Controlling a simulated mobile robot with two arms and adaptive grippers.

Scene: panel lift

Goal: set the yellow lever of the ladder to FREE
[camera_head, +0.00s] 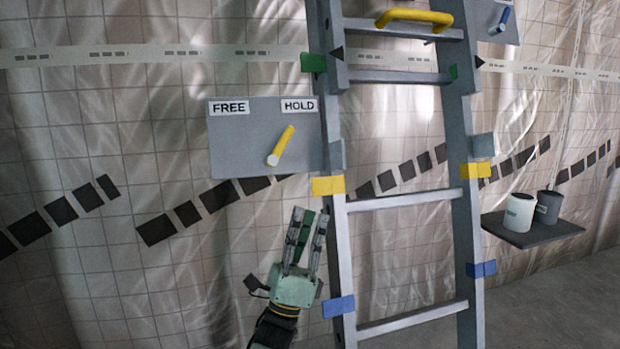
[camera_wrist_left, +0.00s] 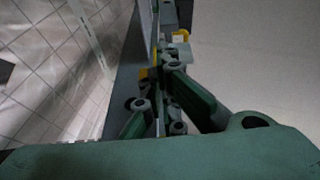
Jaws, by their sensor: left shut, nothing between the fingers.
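The yellow lever (camera_head: 283,140) sits on a grey panel (camera_head: 235,155) fixed at the left of the ladder (camera_head: 335,230). Its pivot is at the lower left and its arm tilts up and right, toward the HOLD label (camera_head: 299,105). The FREE label (camera_head: 229,107) is at the panel's upper left. My left gripper (camera_head: 308,212) is below the panel, beside the ladder's left rail, pointing up. It is shut and empty, apart from the lever. Its fingers also show in the left wrist view (camera_wrist_left: 165,112); I cannot make out the lever there. My right gripper is not in view.
A yellow handle (camera_head: 414,17) is at the ladder's top. Another panel (camera_head: 490,15) with a blue lever (camera_head: 503,20) is at upper right. Two cups (camera_head: 519,212) (camera_head: 547,207) stand on a dark shelf (camera_head: 535,236) at right. A tiled wall covered in clear sheeting is behind.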

